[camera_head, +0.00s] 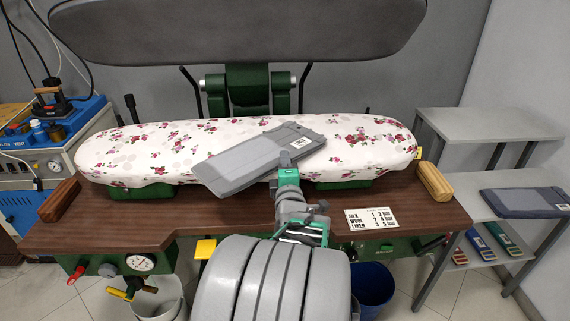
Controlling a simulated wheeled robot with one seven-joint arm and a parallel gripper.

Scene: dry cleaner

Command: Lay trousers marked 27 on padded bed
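Folded grey trousers (245,163) with a small white tag are over the middle of the padded bed (130,155), which has a white cover with pink flowers. They lie slanted, right end farther back, left end reaching past the bed's front edge. The tag's number is too small to read. My gripper (286,162) is at their near edge, one finger over the top face and the other hidden; it appears shut on them. I cannot tell whether they rest fully on the bed. Darker folded trousers (523,202) with a white tag lie on the right shelf unit.
The dark upper press plate (240,30) is raised above the bed. A price card (371,218) lies on the brown table (150,225). A grey shelf unit (490,125) stands right, a blue machine (60,150) left.

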